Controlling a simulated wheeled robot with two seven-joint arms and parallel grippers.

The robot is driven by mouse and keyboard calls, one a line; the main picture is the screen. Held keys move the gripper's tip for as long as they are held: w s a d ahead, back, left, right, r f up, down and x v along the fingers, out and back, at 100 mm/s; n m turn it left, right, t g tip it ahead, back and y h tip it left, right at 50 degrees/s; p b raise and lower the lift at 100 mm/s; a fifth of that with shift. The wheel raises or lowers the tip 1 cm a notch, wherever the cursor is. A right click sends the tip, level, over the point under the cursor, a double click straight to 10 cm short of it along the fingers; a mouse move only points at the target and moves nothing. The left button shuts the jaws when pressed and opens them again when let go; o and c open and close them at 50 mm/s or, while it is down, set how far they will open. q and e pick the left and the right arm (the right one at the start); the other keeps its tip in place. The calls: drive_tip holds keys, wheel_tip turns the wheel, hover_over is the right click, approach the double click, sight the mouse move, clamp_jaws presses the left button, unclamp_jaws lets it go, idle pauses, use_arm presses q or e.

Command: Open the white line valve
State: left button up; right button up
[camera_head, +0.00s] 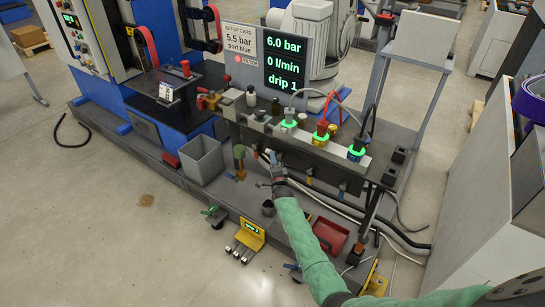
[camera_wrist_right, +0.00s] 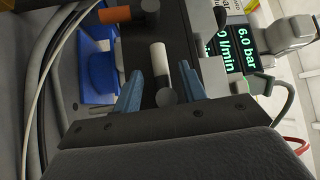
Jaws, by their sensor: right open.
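A white valve handle (camera_wrist_right: 158,57) with a dark grey end shows in the right wrist view, between my fingers and a little beyond them. I take it for the white line valve. My right gripper (camera_wrist_right: 160,88) is open, with one blue finger on each side of the handle's line; I cannot tell whether either finger touches it. In the head view my right gripper (camera_head: 265,160) is at the front of the bench below the manifold, and it largely hides the handle there. My left gripper is not in view.
The display (camera_head: 285,62) reads 6.0 bar, 0 l/min, drip 1. A card (camera_head: 240,42) reads 5.5 bar, port blue. Several green-lit ports (camera_head: 322,138) line the bench top. A grey bin (camera_head: 202,160) and red tray (camera_head: 330,235) stand below. An orange handle (camera_wrist_right: 115,16) is close by.

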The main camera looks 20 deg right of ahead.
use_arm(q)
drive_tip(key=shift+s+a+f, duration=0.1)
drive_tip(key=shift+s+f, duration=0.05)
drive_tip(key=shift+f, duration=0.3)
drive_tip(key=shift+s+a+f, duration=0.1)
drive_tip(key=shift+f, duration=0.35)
use_arm(e)
drive_tip(key=shift+w+d+r, duration=0.15)
drive_tip(key=shift+w, duration=0.8)
clamp_jaws()
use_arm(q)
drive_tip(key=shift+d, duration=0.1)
